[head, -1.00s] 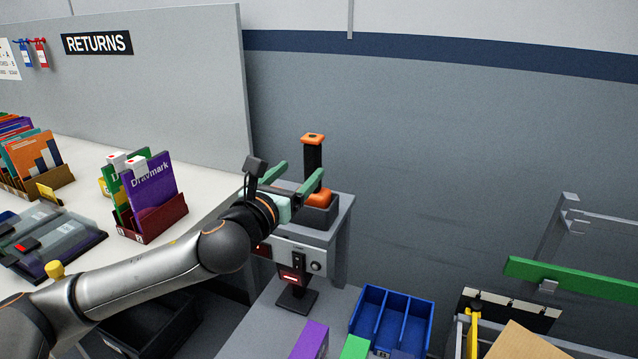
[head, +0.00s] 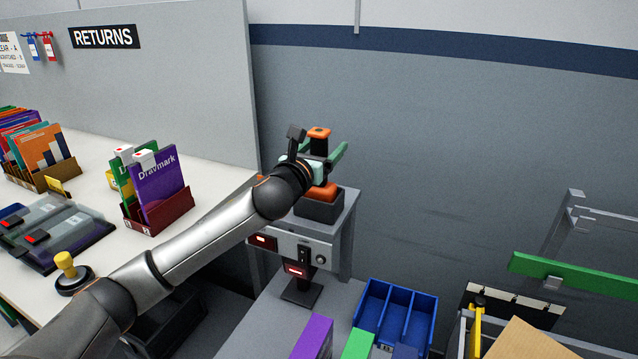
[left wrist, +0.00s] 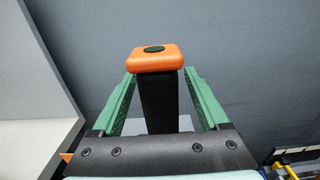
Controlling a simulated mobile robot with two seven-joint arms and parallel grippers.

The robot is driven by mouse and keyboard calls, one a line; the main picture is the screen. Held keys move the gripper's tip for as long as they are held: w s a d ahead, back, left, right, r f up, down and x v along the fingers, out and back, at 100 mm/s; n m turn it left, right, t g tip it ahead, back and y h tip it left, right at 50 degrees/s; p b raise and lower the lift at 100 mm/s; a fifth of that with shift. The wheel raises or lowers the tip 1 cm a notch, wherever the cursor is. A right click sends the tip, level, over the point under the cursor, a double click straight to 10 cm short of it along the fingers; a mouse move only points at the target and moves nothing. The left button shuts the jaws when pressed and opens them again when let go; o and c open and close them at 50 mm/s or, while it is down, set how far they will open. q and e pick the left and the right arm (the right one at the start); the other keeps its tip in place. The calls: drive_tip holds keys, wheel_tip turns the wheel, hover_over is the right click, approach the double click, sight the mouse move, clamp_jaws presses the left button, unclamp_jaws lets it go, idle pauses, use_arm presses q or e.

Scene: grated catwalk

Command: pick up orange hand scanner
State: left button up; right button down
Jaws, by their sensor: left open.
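The orange hand scanner (head: 319,132) stands upright in its dark cradle with an orange top (head: 322,193), on a grey stand. Its orange head and black handle rise above the cradle. My left gripper (head: 325,156) is open at the scanner, with green fingers. In the left wrist view the scanner's orange head (left wrist: 155,59) and black handle lie between the two green fingers (left wrist: 158,85), with gaps on both sides. The handle's lower part is hidden by my gripper in the head view. My right gripper is not in view.
The grey stand (head: 335,240) is against the grey wall. A white table (head: 90,185) with book racks is at left. A second, smaller scanner device (head: 300,288) stands below. A blue divided bin (head: 398,312) and a green bar (head: 570,275) are at right.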

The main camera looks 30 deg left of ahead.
use_arm(q)
drive_tip(key=shift+w, duration=0.2)
drive_tip(key=shift+c, duration=0.3)
clamp_jaws()
idle(1.0)
